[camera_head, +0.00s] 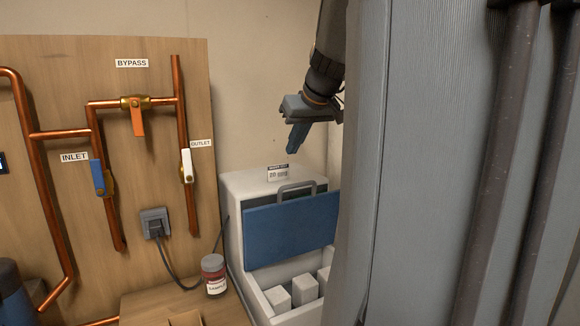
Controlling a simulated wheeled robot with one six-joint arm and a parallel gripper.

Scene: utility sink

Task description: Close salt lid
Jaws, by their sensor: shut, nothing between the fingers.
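The salt lid (292,231) is a blue panel with a grey handle (297,188) along its top edge. It stands raised and tilted at the back of the white salt bin (236,214). The bin's front is open and shows several white blocks (304,288) inside. My gripper (292,149) is above the lid, pointing down, with its fingers shut and empty. It is apart from the lid and handle. The right part of the lid and bin is hidden behind my grey column.
A wooden panel at left carries copper pipes with an orange bypass valve (137,118), a blue inlet valve (98,177) and a white outlet valve (187,166). A sample jar (214,274) stands left of the bin. A cable runs from the grey socket (155,223) toward the bin.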

